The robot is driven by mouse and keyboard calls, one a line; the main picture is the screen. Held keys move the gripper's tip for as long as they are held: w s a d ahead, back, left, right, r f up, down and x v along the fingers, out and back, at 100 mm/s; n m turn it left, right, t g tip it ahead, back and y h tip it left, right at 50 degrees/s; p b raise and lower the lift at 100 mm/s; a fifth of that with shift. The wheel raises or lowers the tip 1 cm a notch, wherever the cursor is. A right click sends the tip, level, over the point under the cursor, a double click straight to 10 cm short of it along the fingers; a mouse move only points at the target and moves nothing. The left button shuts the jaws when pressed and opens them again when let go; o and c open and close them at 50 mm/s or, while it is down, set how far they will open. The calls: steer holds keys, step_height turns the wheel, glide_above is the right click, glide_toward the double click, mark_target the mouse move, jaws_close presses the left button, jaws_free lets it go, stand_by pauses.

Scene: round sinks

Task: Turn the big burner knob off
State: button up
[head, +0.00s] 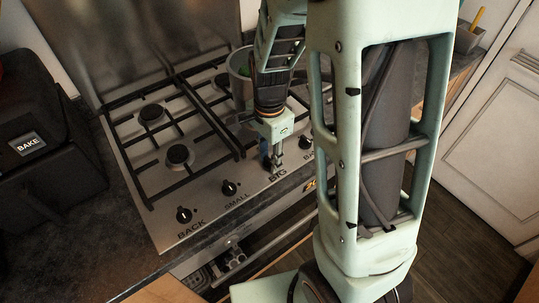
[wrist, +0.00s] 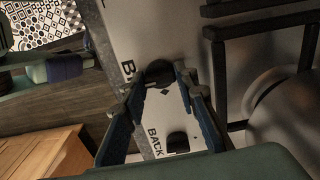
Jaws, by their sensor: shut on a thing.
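The big burner knob (wrist: 160,72) is a dark round knob on the stove's front panel, seen between my fingertips in the wrist view. In the head view its "BIG" label (head: 278,176) shows just below my gripper, and the knob itself is mostly hidden by the fingers. My gripper (head: 271,161) points down at the panel there. In the wrist view my gripper (wrist: 168,82) has a finger on each side of the knob and is shut on it. The knob's exact turn angle is hard to tell.
The small knob (head: 229,187) and a back knob (head: 184,214) sit to the left; another back knob (wrist: 178,142) is close to my fingers. A metal pot (head: 240,88) stands on the grates behind my gripper. A black appliance (head: 40,135) is at left.

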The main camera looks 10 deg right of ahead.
steer(key=shift+m, duration=0.3)
steer(key=o, duration=1.2)
steer(key=shift+c, duration=0.2)
steer(key=shift+r, duration=0.1)
step_height(320, 180, up, 12)
